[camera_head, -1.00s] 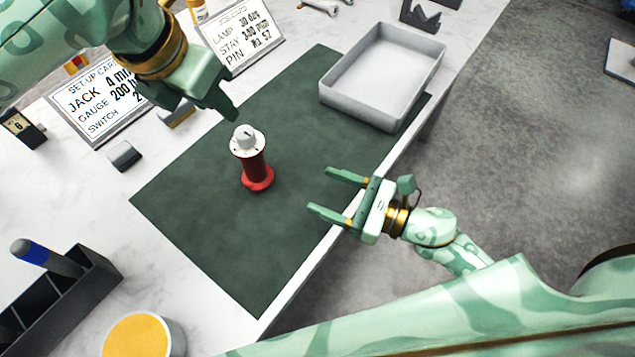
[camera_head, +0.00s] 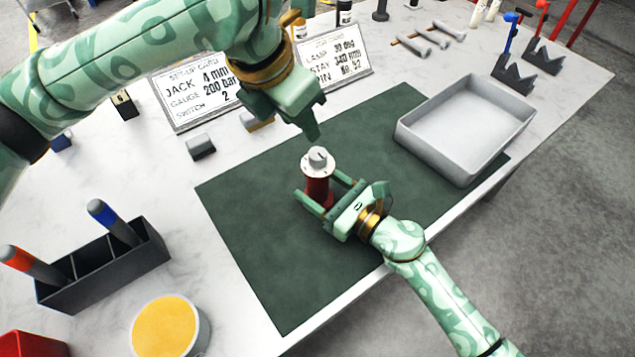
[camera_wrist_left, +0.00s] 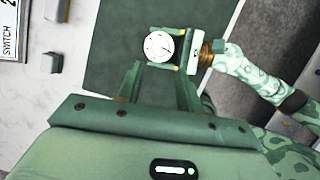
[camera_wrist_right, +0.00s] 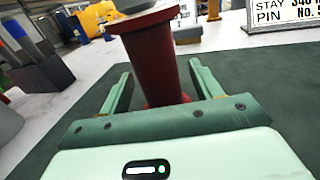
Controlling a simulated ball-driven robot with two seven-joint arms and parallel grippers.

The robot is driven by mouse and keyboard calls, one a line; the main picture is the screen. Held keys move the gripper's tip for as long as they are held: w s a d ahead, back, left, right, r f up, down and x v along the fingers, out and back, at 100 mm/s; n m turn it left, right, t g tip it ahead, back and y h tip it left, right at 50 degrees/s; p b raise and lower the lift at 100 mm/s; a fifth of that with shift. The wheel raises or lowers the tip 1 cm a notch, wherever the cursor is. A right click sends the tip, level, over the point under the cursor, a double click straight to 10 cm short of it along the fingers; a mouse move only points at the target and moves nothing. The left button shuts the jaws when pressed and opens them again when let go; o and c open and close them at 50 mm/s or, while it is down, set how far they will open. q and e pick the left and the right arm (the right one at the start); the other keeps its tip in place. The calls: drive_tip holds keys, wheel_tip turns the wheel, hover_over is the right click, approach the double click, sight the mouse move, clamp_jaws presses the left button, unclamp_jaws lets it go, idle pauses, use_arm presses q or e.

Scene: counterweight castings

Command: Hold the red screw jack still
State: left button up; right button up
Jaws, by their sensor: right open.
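The red screw jack (camera_head: 317,188) stands upright on the dark green mat (camera_head: 250,240), with a white dial on top. My right gripper (camera_head: 317,184) is open, its two fingers on either side of the jack's body; in the right wrist view the red body (camera_wrist_right: 155,62) stands between the fingers with gaps visible. My left gripper (camera_head: 312,132) is above and just behind the jack, its fingers apart and empty. In the left wrist view the dial (camera_wrist_left: 160,46) shows beyond the left fingertips. The jack's lower part is partly hidden by the right gripper in the head view.
A grey tray (camera_head: 410,136) lies on the mat's right. Two cards stand behind, one the set-up card (camera_head: 195,97). A dark holder (camera_head: 105,268) with pens and a round yellow-topped tub (camera_head: 165,328) are at the left front. Small blocks (camera_head: 200,147) lie near the cards.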

drive_tip(key=shift+w+a, duration=0.25)
drive_tip(key=shift+a, duration=0.1)
